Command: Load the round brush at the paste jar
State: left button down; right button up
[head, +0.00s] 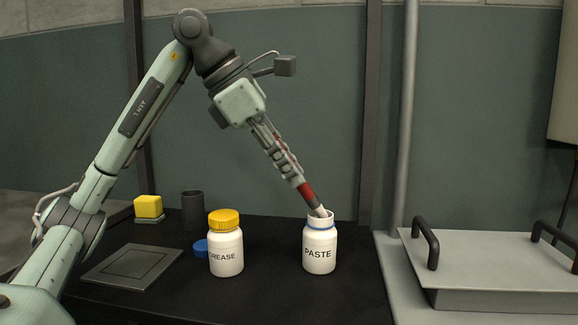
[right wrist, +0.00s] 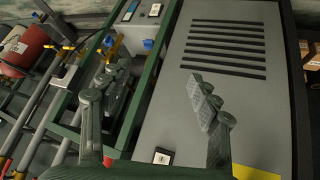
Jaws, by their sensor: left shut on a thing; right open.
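The white paste jar (head: 319,250) stands upright and open on the black table, with a blue ring at its neck and PASTE on its label. My left gripper (head: 291,170) is shut on the round brush (head: 307,192), which has a red band and a grey lower part. The brush slants down to the right, with its pale tip at the jar's mouth. I cannot tell how deep the tip sits. My right gripper (right wrist: 160,100) is open and empty in the right wrist view, above a grey vented panel.
A grease jar (head: 226,248) with a yellow lid stands left of the paste jar. A blue cap (head: 201,248), a dark cup (head: 193,208), a yellow sponge (head: 148,207) and a flat grey plate (head: 134,263) are further left. A grey lid with handles (head: 495,261) is at the right.

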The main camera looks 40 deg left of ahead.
pick_arm(q)
jog(key=shift+f, duration=0.1)
pick_arm(e)
jog(key=shift+w+a+r+t+y, duration=0.7)
jog(key=shift+w+a+r+t, duration=0.6)
jog(key=shift+w+a+r, duration=0.7)
pick_arm(q)
jog(key=shift+r+p, duration=0.35)
jog(key=shift+r, duration=0.05)
jog(key=shift+r+p, duration=0.85)
jog(key=shift+p, duration=0.05)
jog(key=shift+r, duration=0.15)
pick_arm(e)
jog(key=s+d+f+g+h, duration=0.3)
jog(key=s+d+f+g, duration=0.25)
jog(key=s+d, duration=0.4)
pick_arm(q)
jog(key=shift+r+p, duration=1.1)
jog(key=shift+p, duration=0.15)
jog(key=shift+r+p, duration=0.95)
jog(key=shift+p, duration=0.05)
jog(key=shift+r, duration=0.1)
pick_arm(e)
notch_tip(320, 180, down, 10)
jog(key=g, duration=0.2)
jog(key=shift+w+a+f+m, duration=0.15)
jog(key=shift+w+f+m, duration=0.1)
jog(key=shift+m, duration=0.15)
